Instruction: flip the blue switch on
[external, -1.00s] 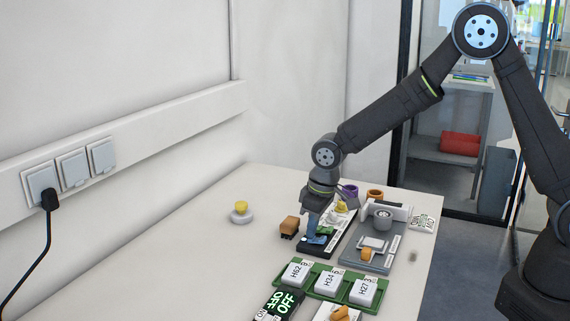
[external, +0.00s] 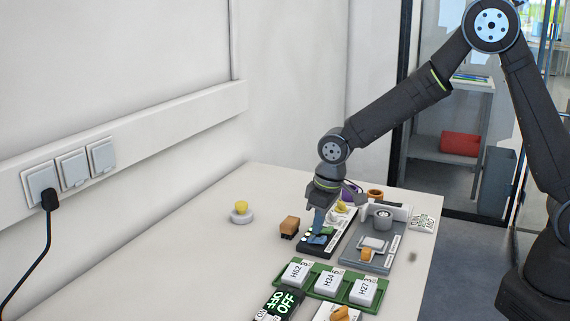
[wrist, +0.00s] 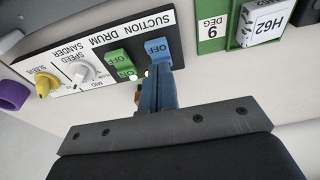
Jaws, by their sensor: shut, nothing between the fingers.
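The blue switch (wrist: 158,50) is on a black and white control panel (wrist: 105,42) in the wrist view; its visible face reads OFF. In the external view the blue switch (external: 317,240) sits at the panel's near end. My gripper (wrist: 157,72) has blue fingers, shut together, with their tips at the lower side of the blue switch in the wrist picture. I cannot tell whether they touch it. In the external view my gripper (external: 318,231) points down at the switch. The fingers hide part of the panel's edge.
A green switch (wrist: 119,64) showing ON is beside the blue one, then a white knob (wrist: 82,73) and a yellow knob (wrist: 46,84). A green tray (external: 329,284) with labelled white boxes stands in front. A brown block (external: 289,227) lies left of the panel. The table's left is mostly clear.

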